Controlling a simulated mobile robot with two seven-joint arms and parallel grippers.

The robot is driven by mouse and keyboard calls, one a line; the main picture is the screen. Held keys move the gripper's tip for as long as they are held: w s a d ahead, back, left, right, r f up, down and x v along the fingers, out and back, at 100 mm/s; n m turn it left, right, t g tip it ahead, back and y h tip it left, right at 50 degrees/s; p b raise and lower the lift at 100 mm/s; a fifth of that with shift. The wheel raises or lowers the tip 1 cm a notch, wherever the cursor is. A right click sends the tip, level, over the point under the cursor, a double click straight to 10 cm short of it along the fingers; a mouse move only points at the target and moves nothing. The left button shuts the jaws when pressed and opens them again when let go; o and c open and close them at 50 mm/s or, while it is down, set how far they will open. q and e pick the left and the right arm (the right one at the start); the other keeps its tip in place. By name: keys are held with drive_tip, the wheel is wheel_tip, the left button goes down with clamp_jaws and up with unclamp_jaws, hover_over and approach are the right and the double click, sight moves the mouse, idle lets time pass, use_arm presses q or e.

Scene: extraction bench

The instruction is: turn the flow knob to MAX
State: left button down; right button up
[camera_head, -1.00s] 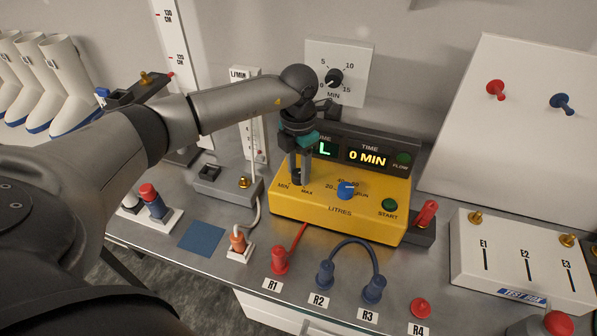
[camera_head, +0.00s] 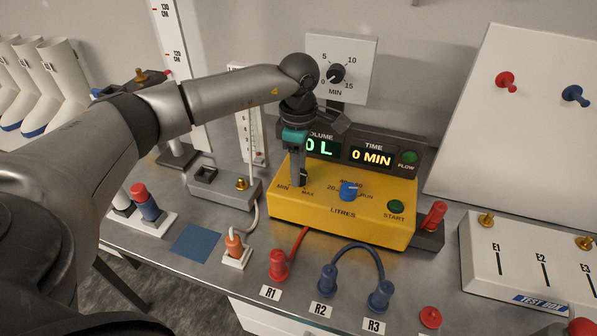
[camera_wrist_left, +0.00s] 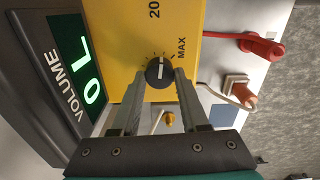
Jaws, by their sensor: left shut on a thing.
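The flow knob (camera_wrist_left: 159,72) is a small black dial with a white pointer line on the yellow unit (camera_head: 290,208). My left gripper (camera_head: 298,180) points down over the MIN–MAX scale at the unit's left end and is shut on the knob. In the left wrist view its two fingers (camera_wrist_left: 160,80) are on either side of the knob. The pointer line runs upright in that view, while the MAX label (camera_wrist_left: 182,47) is up and to the right of the knob. In the head view the fingers mostly hide the knob. My right gripper is not in view.
A blue litres knob (camera_head: 348,191) and a green START button (camera_head: 395,207) are right of the gripper. The display (camera_head: 322,146) behind reads 0 L and 0 MIN. Red and blue plugs with cables (camera_head: 328,279) stand in front. A grey block (camera_head: 205,176) is to the left.

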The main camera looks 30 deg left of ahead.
use_arm(q)
drive_tip(key=m+b, duration=0.1)
drive_tip(key=m, duration=0.2)
drive_tip(key=shift+m, duration=0.3)
drive_tip(key=shift+w+m+b, duration=0.1)
drive_tip(key=shift+m+b, duration=0.55)
drive_tip(key=shift+m, duration=1.25)
drive_tip(key=shift+r, duration=0.1)
drive_tip(key=shift+c, duration=2.1)
unclamp_jaws()
wheel_tip(320, 180, up, 15)
drive_tip(key=shift+p, duration=0.35)
